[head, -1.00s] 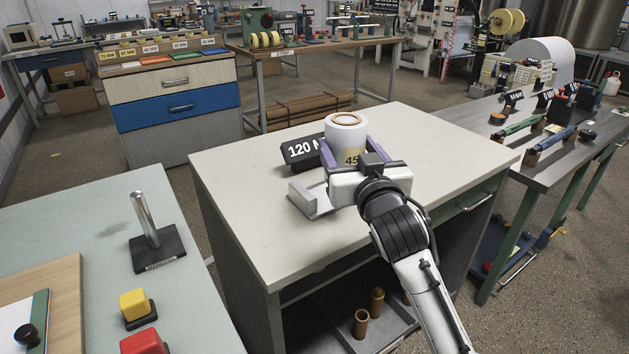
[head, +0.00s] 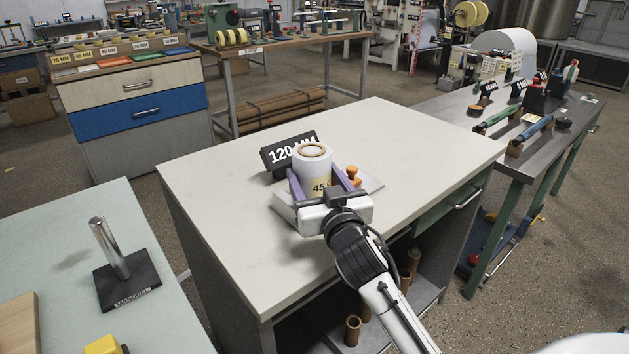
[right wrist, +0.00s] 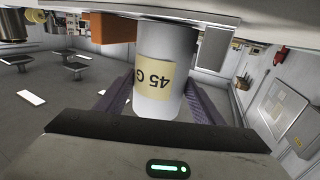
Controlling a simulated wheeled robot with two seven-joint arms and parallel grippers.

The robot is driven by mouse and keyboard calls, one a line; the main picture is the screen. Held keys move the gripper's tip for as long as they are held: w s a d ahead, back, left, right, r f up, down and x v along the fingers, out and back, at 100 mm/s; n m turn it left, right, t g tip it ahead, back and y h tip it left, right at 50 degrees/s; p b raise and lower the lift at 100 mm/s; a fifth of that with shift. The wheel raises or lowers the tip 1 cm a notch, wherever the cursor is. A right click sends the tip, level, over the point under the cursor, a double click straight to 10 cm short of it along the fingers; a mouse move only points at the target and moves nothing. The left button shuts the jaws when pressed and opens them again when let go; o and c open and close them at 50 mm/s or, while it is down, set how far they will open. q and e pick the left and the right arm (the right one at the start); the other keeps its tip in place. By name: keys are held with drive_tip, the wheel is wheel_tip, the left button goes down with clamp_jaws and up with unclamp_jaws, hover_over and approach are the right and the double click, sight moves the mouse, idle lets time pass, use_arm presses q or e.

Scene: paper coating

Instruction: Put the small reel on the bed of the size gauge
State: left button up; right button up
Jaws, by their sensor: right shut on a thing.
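The small reel (head: 313,162) is a white roll with a brown core and a yellow "45 G" label. It stands upright over the size gauge (head: 371,186) on the middle table. My right gripper (head: 320,178) is shut on the reel, with a purple finger on each side of it. The reel (right wrist: 165,75) also shows between the fingers in the right wrist view. The gauge has a grey bed, an orange knob (head: 352,174) and a black "120 MM" sign (head: 284,152) behind. The reel's underside is hidden, so I cannot tell whether it touches the bed. My left gripper is not in view.
The white table top (head: 230,200) is clear around the gauge. A mandrel stand (head: 127,285) is on the green table at left. A metal bench (head: 540,125) with rollers stands at right. Brown cores (head: 352,330) stand on the shelf below.

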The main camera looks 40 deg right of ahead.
drive_tip(key=shift+f, duration=0.1)
drive_tip(key=o, duration=1.3)
drive_tip(key=shift+f, duration=0.1)
drive_tip(key=v, duration=1.2)
drive_tip(key=shift+b, duration=0.4)
